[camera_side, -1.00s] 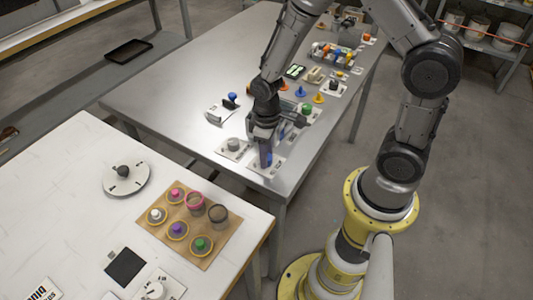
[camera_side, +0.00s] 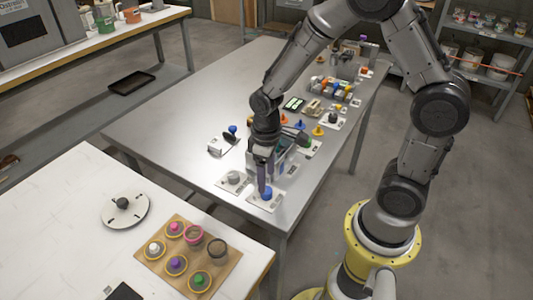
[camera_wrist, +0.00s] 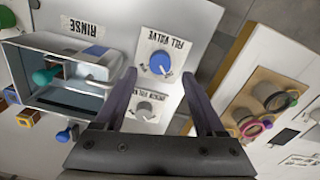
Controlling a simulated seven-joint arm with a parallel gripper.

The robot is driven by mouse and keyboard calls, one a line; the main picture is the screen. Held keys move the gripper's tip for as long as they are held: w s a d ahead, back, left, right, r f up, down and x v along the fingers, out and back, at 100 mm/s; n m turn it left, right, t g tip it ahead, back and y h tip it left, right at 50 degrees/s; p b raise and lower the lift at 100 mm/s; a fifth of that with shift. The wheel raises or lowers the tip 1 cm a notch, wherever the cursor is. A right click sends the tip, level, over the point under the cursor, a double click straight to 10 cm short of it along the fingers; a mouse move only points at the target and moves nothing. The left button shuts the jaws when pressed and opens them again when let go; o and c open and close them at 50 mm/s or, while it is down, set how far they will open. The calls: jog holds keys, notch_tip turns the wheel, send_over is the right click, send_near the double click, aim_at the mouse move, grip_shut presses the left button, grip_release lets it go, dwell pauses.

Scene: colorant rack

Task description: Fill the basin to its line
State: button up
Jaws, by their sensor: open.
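The blue fill valve knob (camera_wrist: 160,63) sits on a white plate labelled FILL VALVE; it also shows in the side view (camera_side: 266,193). My gripper (camera_wrist: 164,84) is open and empty, its two dark fingers spread to either side of the knob in the wrist view. In the side view my gripper (camera_side: 263,187) is right at the blue knob; I cannot tell whether it touches. The metal basin (camera_wrist: 118,62) is left of the fingers, by a RINSE label. Its line and water level cannot be made out. My arm partly hides it in the side view.
A grey knob (camera_side: 234,178) on its own plate is beside the blue one. A board with colored pots (camera_side: 187,257) lies on the white table. The steel table's left part is clear.

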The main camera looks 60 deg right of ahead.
notch_tip(320, 180, up, 9)
dwell(0.3)
notch_tip(320, 180, up, 6)
jog(key=t, duration=0.2)
send_over(269, 191)
jog(key=s+r+t, duration=0.2)
jog(key=s+r, duration=0.3)
jog(key=s+m+t, duration=0.1)
jog(key=s+m, duration=0.1)
jog(key=s, duration=0.6)
jog(key=shift+s+t, duration=0.15)
jog(key=shift+t, duration=0.15)
